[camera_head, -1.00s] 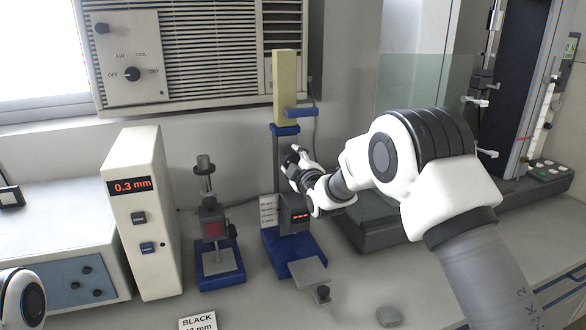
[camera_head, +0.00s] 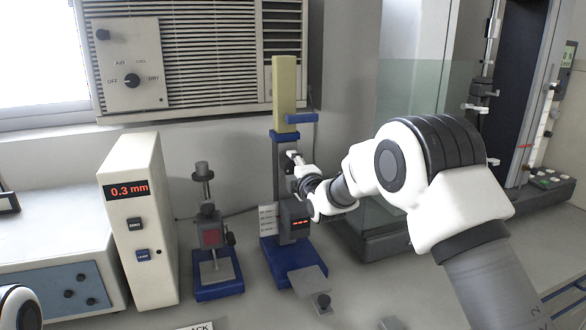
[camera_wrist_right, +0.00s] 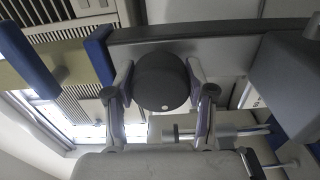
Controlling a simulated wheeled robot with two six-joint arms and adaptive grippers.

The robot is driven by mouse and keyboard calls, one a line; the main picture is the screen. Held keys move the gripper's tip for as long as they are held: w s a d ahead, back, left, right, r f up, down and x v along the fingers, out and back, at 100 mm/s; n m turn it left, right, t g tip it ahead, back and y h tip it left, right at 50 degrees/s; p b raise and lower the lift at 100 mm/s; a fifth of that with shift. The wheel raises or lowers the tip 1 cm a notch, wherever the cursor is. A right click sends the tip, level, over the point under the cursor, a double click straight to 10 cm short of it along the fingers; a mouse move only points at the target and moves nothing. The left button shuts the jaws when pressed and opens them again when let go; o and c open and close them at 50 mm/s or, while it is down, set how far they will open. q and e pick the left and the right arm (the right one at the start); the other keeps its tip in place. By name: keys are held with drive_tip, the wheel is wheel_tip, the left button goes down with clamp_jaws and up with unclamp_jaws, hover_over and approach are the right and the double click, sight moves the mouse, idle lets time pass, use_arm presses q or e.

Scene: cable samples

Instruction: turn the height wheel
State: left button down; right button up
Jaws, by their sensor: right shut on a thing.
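The height wheel (camera_wrist_right: 163,85) is a dark round knob on the stand's column, seen close up in the right wrist view. My right gripper (camera_wrist_right: 159,76) is shut on it, with one finger on each side. In the head view the right gripper (camera_head: 292,162) is at the column of the blue-based stand (camera_head: 280,258); the wheel is hard to make out there. The stand carries a small dark box with a red display (camera_head: 294,222), its digits too small to read. My left gripper is outside the views; only a bit of that arm shows at lower left.
A white meter (camera_head: 140,235) reading 0.3 mm and a smaller blue-based stand (camera_head: 218,283) are to the left. A glass-sided dark-based case (camera_head: 385,240) is close behind my right arm.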

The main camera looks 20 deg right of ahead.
drive_tip(key=shift+r, duration=0.25)
drive_tip(key=o, duration=1.2)
drive_tip(key=shift+w, duration=0.1)
drive_tip(key=shift+w+d+f, duration=0.1)
drive_tip(key=shift+f, duration=0.1)
drive_tip(key=s, duration=1.2)
drive_tip(key=shift+d, duration=0.2)
drive_tip(key=shift+s+f, duration=0.1)
drive_tip(key=shift+f, duration=0.05)
